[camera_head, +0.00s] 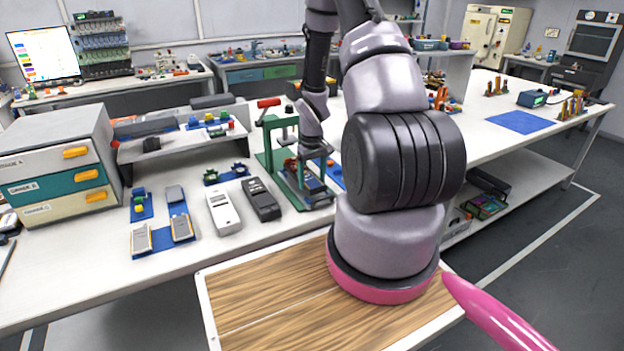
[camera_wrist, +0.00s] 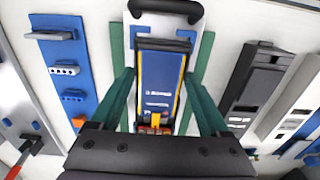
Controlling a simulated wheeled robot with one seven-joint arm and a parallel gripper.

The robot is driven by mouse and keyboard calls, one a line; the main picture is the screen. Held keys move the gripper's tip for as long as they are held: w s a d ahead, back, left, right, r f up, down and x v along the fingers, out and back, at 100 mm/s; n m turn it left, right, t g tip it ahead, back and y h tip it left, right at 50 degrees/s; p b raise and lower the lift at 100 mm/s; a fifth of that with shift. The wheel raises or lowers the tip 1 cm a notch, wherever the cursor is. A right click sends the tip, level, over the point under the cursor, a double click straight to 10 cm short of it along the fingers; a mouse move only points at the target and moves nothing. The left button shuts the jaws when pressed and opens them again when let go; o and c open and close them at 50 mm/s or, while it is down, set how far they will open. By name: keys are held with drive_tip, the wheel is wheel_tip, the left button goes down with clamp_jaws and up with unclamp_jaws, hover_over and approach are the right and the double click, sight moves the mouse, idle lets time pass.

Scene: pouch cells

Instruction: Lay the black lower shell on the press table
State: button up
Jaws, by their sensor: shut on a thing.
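My gripper (camera_head: 314,158) is low over the green-framed press, and its body fills the bottom of the wrist view. It is shut on the black lower shell (camera_wrist: 182,45), which carries a blue panel with yellow side edges and a small orange-red part at the near end.
A black handheld case (camera_head: 262,199) and a white case (camera_head: 223,211) lie left of the press. A blue fixture with pale cells (camera_head: 160,240) lies further left. Grey drawers (camera_head: 60,160) stand at the left end.

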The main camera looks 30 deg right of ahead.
drive_tip(key=shift+f, duration=1.05)
drive_tip(key=o, duration=1.3)
drive_tip(key=shift+c, duration=0.2)
drive_tip(key=shift+r, duration=0.1)
wheel_tip(320, 180, up, 11)
drive_tip(key=shift+f, duration=0.2)
